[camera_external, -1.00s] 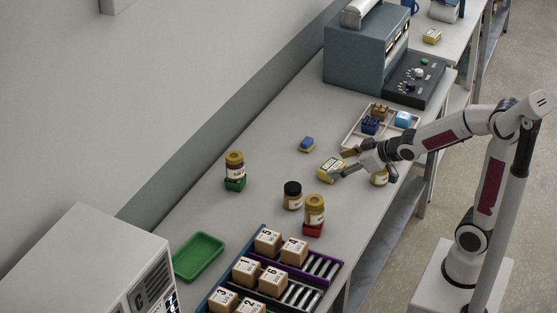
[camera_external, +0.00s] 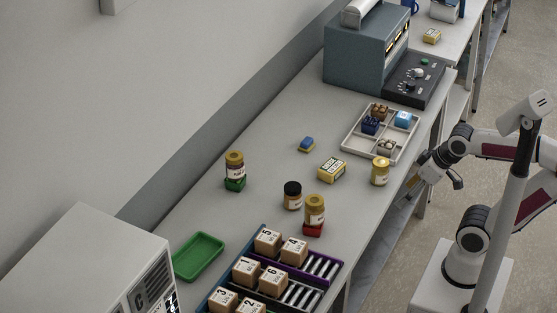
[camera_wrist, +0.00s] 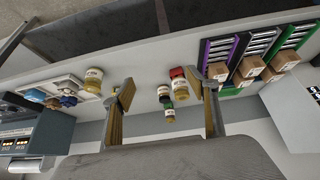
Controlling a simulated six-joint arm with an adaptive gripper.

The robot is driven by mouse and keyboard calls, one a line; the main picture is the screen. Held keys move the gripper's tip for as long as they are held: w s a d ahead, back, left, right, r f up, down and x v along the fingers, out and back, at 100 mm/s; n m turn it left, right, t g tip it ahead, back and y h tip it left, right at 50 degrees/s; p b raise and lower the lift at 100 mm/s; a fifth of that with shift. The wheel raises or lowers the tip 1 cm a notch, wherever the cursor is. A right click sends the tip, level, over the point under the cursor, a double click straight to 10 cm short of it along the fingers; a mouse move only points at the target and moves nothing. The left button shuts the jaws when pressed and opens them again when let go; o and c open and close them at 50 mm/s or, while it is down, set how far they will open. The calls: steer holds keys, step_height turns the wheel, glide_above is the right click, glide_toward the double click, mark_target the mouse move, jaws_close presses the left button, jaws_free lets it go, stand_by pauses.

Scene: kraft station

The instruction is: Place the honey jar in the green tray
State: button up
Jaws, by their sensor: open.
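Several jars with amber contents stand on the table, and their labels are too small to read, so I cannot tell which is honey. A gold-lidded jar (camera_external: 380,171) stands near the right table edge. Another gold-lidded jar (camera_external: 314,209) is on a red block, a third (camera_external: 235,164) is on a green block, and a black-lidded jar (camera_external: 292,196) stands between these two. The green tray (camera_external: 200,256) is empty at the lower left. My gripper (camera_external: 435,184) is open and empty beside the right table edge. Its spread fingers also show in the wrist view (camera_wrist: 165,95).
A compartmented white tray (camera_external: 349,147) holds several small items. A yellow box (camera_external: 331,169) and a blue block (camera_external: 307,144) lie nearby. Racks with numbered cartons (camera_external: 247,271) stand at the front, right of the green tray. A blue-grey machine (camera_external: 362,62) stands at the back.

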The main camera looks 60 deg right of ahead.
steer(key=shift+s+a, duration=0.2)
steer(key=shift+s, duration=0.5)
steer(key=w+d+f+t+h, duration=0.1)
steer(key=w+d+f+t, duration=0.15)
steer(key=w, duration=0.75)
steer(key=w+d+f+t, duration=0.1)
steer(key=w+d, duration=0.3)
steer(key=w, duration=0.5)
steer(key=n+t+y, duration=0.2)
steer(key=t+y, duration=0.1)
steer(key=t, duration=0.1)
glide_toward(293, 196)
steer(key=w+d, duration=0.2)
steer(key=d, duration=0.1)
steer(key=shift+w+f, duration=0.15)
steer(key=shift+w, duration=0.25)
steer(key=shift+w+a+f+t+y, duration=0.2)
steer(key=shift+a+f+t+y, duration=0.1)
steer(key=shift+f+t+y, duration=0.4)
steer(key=shift+f, duration=0.1)
